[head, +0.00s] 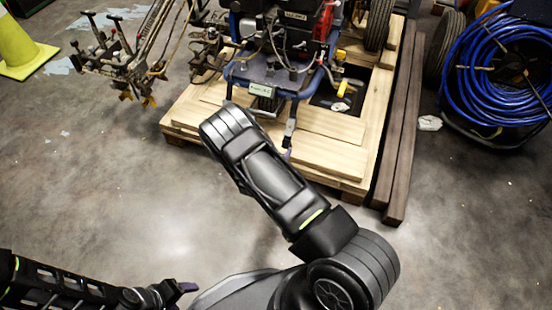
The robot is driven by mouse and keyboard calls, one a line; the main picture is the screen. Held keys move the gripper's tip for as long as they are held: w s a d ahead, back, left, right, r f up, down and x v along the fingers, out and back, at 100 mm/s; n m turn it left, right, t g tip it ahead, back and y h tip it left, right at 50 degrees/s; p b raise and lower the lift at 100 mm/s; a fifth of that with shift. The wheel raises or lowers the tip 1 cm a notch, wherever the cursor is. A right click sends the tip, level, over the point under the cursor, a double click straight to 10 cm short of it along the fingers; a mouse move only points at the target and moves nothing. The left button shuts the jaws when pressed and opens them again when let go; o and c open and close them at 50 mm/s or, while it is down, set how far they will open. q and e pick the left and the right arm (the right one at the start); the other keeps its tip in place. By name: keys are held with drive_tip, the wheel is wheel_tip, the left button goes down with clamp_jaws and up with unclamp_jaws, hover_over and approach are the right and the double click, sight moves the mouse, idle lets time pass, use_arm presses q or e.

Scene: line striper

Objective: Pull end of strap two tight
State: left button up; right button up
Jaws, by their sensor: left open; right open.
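The line striper (270,50) stands on a wooden pallet (330,157) at the top middle. It has a blue frame, a red and black engine and a small green-white label. I cannot make out strap two or its end; my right arm covers part of the pallet's front. My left gripper (184,287) is at the bottom left, open, low in the picture and well apart from the striper. My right arm reaches up from the bottom right to the pallet's front edge; its gripper does not show.
Dark wooden beams (403,130) lie along the pallet's right side. A blue hose reel (490,70) stands at the right. A metal attachment with prongs (125,60) is at the upper left, near a yellow-green cone (20,40). The floor at the left is clear.

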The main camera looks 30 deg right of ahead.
sight(285, 144)
drive_tip(key=b+x, duration=0.3)
drive_tip(key=x, duration=0.2)
drive_tip(key=shift+s+f, duration=0.1)
drive_tip(key=shift+f, duration=0.1)
drive_tip(key=shift+w+d+f+b, duration=0.1)
drive_tip(key=shift+w+d+b, duration=0.2)
drive_tip(key=shift+d, duration=0.1)
drive_tip(key=shift+c, duration=0.5)
clamp_jaws()
